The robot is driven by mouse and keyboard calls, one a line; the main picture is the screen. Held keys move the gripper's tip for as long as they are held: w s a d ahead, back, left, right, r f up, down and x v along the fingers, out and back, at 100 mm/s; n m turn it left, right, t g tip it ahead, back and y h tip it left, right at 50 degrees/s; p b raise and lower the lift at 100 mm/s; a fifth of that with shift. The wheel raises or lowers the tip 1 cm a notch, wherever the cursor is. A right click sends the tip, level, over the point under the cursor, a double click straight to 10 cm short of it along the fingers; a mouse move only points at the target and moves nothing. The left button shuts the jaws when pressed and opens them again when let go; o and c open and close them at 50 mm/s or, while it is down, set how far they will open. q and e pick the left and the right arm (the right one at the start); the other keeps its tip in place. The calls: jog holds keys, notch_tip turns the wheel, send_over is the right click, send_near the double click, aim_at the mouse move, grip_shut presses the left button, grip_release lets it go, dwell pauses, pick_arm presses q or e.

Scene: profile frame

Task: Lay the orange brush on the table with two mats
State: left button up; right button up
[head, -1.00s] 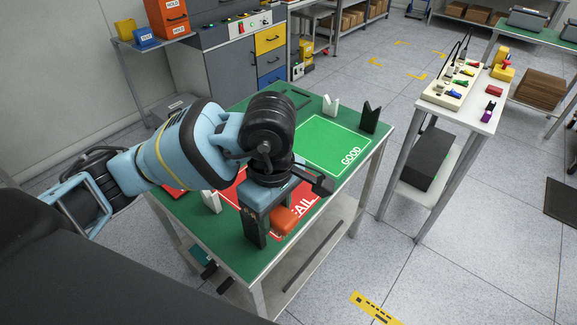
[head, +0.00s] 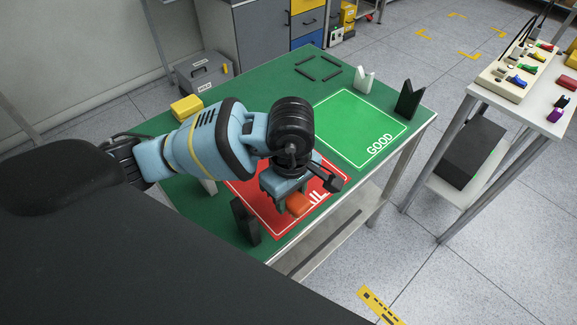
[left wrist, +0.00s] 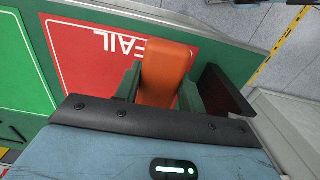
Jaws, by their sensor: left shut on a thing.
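My left gripper (head: 286,196) is shut on the orange brush (head: 298,205), over the red FAIL mat (head: 262,207) near the table's front edge. In the left wrist view the orange brush (left wrist: 166,68) sits between the two dark green fingers, with the red mat (left wrist: 85,45) behind it. Whether the brush touches the mat I cannot tell. The green table (head: 225,72) also bears the green GOOD mat (head: 358,122), which lies clear to the right of my arm. My arm hides part of the red mat. My right gripper is not in view.
A black notched block (head: 245,222) stands close to the left gripper. A white notched block (head: 364,80) and another black one (head: 409,98) stand past the green mat. Dark bars (head: 318,68) and a yellow box (head: 187,107) lie farther back. A white side table (head: 520,100) is at right.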

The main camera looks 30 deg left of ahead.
pick_arm(q)
jog(key=w+a, duration=0.1)
jog(key=w, duration=0.2)
jog(key=w+a, duration=0.2)
jog(key=w, duration=0.1)
jog(key=w+a+f, duration=0.1)
jog(key=w+a, duration=0.1)
jog(key=w, duration=0.1)
jog(key=shift+w+a, duration=0.2)
jog(key=shift+w, duration=0.05)
jog(key=shift+w+a+f, duration=0.1)
jog(key=shift+w+f, duration=0.05)
jog(key=shift+f, duration=1.65)
jog(key=shift+f, duration=0.15)
jog(key=o, duration=1)
notch_tip(320, 180, up, 12)
jog(key=shift+r+p, duration=0.15)
jog(key=shift+p, duration=0.2)
